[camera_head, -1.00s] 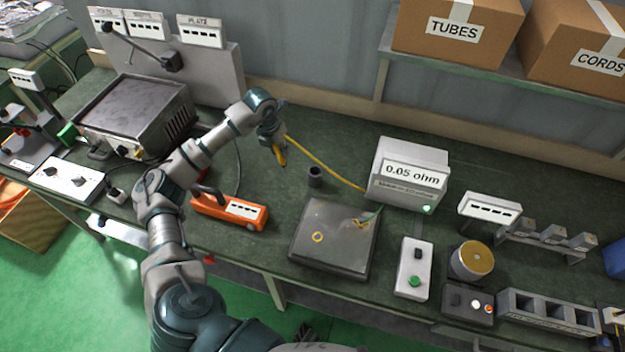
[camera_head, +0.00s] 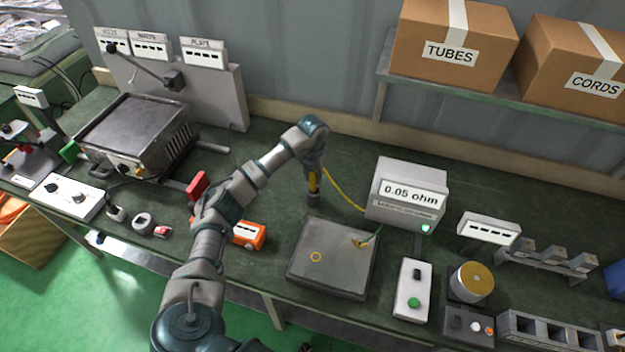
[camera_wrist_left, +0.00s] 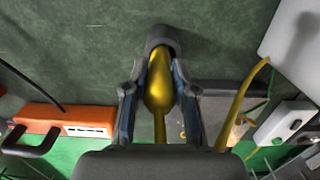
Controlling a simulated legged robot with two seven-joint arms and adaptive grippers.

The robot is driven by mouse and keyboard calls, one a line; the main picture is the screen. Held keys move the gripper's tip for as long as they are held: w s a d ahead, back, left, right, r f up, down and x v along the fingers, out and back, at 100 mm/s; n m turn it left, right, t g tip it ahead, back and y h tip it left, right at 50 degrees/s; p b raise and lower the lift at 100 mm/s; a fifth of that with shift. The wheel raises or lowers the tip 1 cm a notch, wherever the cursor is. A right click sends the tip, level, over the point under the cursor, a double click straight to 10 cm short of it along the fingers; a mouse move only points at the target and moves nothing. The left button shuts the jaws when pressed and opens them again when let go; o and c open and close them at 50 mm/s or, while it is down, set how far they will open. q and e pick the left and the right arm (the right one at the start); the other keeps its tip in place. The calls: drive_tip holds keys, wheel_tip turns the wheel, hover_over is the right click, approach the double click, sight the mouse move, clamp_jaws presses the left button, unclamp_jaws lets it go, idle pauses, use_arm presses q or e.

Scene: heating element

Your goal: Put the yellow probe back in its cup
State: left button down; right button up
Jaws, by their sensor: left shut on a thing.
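The yellow probe (camera_head: 312,181) is upright in my left gripper (camera_head: 313,172), directly above the dark cup (camera_head: 314,199). In the left wrist view the probe (camera_wrist_left: 160,85) sits between both fingers of the left gripper (camera_wrist_left: 160,98), and its tip end overlaps the mouth of the cup (camera_wrist_left: 163,38). The tip appears to be at or just inside the cup's opening; how deep it sits is hidden. A yellow cable (camera_head: 345,190) runs from the probe to the 0.05 ohm meter (camera_head: 408,192). My right gripper is not in view.
A dark flat plate (camera_head: 330,262) with a yellow ring lies in front of the cup. An orange tool (camera_head: 249,235) is partly hidden behind my left arm. A white box with a green button (camera_head: 412,290) stands right of the plate. The bench behind the cup is clear.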

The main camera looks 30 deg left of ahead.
use_arm(q)
drive_tip(key=shift+s+d+f, duration=0.15)
drive_tip(key=shift+d+f, duration=0.05)
drive_tip(key=shift+f, duration=0.6)
drive_tip(key=shift+d+f, duration=0.1)
drive_tip(key=shift+d, duration=0.2)
drive_tip(key=c, duration=0.9)
unclamp_jaws()
drive_tip(key=shift+c, duration=0.2)
drive_tip(key=shift+a, duration=0.4)
drive_tip(key=r, duration=1.1)
drive_tip(key=shift+s+d, duration=0.2)
drive_tip(key=shift+d, duration=0.2)
drive_tip(key=shift+a+r, duration=0.2)
drive_tip(key=shift+r, duration=0.35)
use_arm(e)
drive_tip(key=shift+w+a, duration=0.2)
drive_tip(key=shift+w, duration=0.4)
